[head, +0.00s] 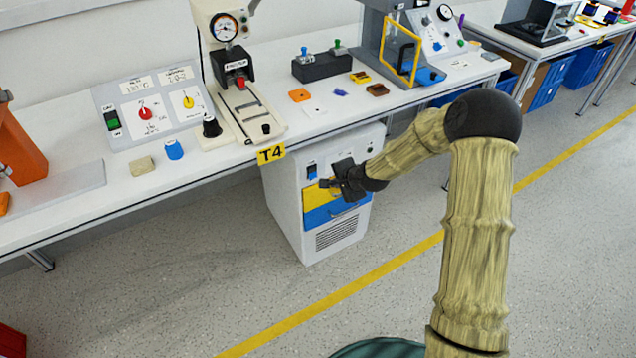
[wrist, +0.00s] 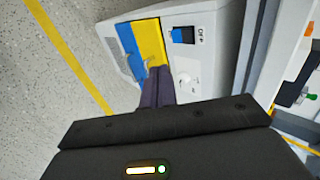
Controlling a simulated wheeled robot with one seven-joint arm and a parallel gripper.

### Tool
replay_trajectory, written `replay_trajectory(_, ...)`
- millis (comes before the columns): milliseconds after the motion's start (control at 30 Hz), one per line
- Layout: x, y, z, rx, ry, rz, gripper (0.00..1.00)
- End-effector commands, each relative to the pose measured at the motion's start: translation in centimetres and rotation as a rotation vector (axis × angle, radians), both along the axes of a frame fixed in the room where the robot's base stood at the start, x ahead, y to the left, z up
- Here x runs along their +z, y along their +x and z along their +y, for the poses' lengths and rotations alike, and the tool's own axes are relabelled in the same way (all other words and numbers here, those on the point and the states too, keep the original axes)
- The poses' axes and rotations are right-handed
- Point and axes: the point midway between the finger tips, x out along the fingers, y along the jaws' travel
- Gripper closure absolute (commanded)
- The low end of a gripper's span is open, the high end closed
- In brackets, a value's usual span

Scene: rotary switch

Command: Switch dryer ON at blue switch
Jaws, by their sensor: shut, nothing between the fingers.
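The dryer appears to be the white cabinet (head: 287,207) under the bench at T4. Its blue switch (head: 311,172) sits high on the front face, and it shows in the wrist view (wrist: 183,35) beside a small dark label that is hard to read. My gripper (head: 325,183) is in front of the cabinet, just below the switch in the head view. In the wrist view, its fingers (wrist: 158,80) are shut together and empty, over the edge of the yellow panel (wrist: 149,42). They are apart from the switch. Whether they touch the panel cannot be told.
A blue panel (head: 339,213) with a handle lies below the yellow one. A pale round knob (wrist: 187,78) is right of my fingers in the wrist view. The bench edge (head: 205,178) overhangs the cabinet's top. The floor (head: 190,270) left of the cabinet is clear.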

Motion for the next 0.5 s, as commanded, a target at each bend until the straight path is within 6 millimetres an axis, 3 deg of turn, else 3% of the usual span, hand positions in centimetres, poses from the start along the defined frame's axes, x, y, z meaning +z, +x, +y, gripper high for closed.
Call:
replay_trajectory(267,-0.5,0.2,0.2,0.002,-0.002,0.002,1.00)
replay_trajectory(500,-3.0,2.0,1.4,0.003,-0.003,0.003,1.00)
